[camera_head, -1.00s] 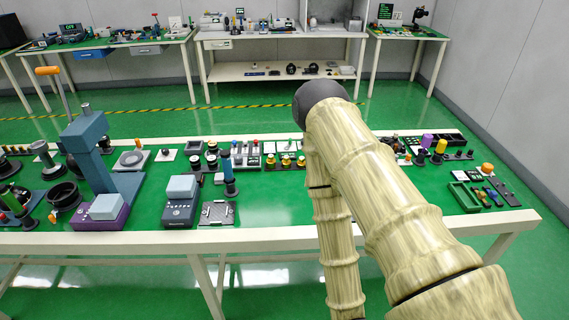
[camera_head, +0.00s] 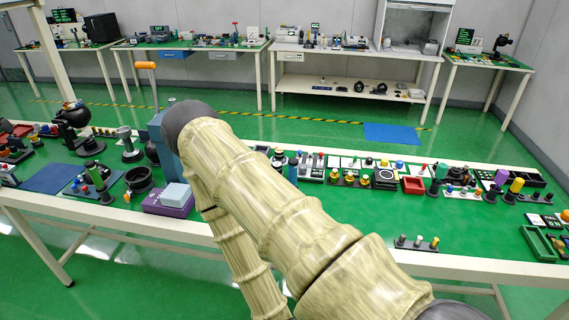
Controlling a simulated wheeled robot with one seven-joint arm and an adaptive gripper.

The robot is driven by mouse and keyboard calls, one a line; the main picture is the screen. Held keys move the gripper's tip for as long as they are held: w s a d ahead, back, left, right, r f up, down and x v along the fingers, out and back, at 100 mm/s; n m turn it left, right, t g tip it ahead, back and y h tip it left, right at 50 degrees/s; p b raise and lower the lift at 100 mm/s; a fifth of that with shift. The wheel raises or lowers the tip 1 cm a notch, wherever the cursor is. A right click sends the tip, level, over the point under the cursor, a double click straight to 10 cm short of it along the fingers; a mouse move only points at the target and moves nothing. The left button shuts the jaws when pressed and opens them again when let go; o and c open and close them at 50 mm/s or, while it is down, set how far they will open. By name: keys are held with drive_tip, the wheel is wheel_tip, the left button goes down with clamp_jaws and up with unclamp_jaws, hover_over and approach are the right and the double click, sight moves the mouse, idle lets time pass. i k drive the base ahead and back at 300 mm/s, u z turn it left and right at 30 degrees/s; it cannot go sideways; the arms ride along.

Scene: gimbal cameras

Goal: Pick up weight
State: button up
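No single thing stands out clearly as the weight. Candidates are the row of small gold-topped pieces on a dark base (camera_head: 349,180) in the middle of the near table, and a low rack of small metal and coloured cylinders (camera_head: 415,242) near its front edge. They are too small to tell. My arm, in a pale wood-grain pattern, crosses the centre of the view and hides part of the table. My gripper is not in view; the arm runs down out of the bottom of the picture.
The near table (camera_head: 480,258) is crowded along its back. A blue press with an orange handle (camera_head: 146,65) stands partly behind my arm. A purple-based device (camera_head: 168,205) sits beside it. More benches stand along the back wall.

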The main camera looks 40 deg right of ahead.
sight(350, 180)
drive_tip(key=u, duration=0.45)
drive_tip(key=k, duration=1.1)
drive_tip(key=z, duration=1)
drive_tip(key=i, duration=0.45)
drive_tip(key=z, duration=0.1)
